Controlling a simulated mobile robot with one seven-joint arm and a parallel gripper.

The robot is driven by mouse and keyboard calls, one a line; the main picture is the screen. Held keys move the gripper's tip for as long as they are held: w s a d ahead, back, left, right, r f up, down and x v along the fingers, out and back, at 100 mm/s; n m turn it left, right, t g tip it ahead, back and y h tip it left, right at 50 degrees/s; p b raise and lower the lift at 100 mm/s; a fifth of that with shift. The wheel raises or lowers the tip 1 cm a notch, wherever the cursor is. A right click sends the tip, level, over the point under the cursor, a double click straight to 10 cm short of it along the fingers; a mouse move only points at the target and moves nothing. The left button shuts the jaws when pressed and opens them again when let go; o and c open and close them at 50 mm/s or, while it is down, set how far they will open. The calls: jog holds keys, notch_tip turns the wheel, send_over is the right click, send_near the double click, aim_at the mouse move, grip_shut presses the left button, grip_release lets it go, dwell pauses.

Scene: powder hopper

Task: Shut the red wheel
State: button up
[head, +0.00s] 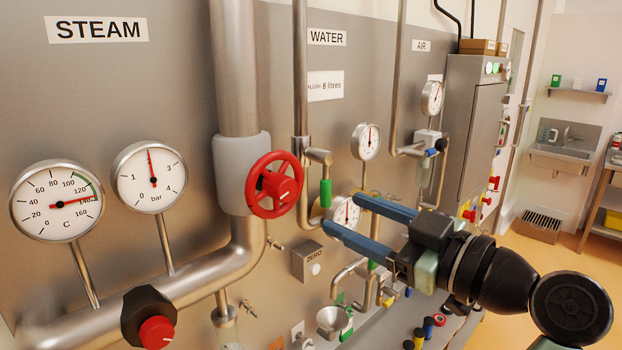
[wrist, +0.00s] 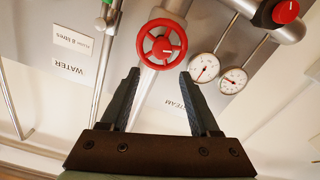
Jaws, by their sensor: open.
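The red wheel (head: 274,185) is a spoked handwheel on the grey valve body of the thick steam pipe, left of centre in the head view. In the wrist view the red wheel (wrist: 162,44) shows upside down, beyond and between my fingertips. My gripper (head: 340,213) is open and empty, with two blue fingers pointing left toward the wheel. The fingertips are to the right of the wheel and apart from it. In the wrist view my gripper (wrist: 160,74) frames the wheel's lower part with a wide gap.
A temperature gauge (head: 57,201) and a bar gauge (head: 150,176) stand left of the wheel. A black knob with a red cap (head: 150,318) sits on the lower pipe. The water pipe (head: 300,80) and a green-handled valve (head: 325,192) are close right of the wheel.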

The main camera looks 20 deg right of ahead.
aim_at(289, 190)
jog(key=p+x, duration=0.2)
jog(key=x, duration=0.3)
jog(key=p+x, duration=0.2)
jog(key=x, duration=0.4)
jog(key=shift+a+r, duration=0.15)
jog(key=shift+a, duration=0.1)
jog(key=shift+w+a+p, duration=0.15)
jog(key=shift+w+p, duration=0.2)
jog(key=shift+w, duration=0.3)
grip_shut()
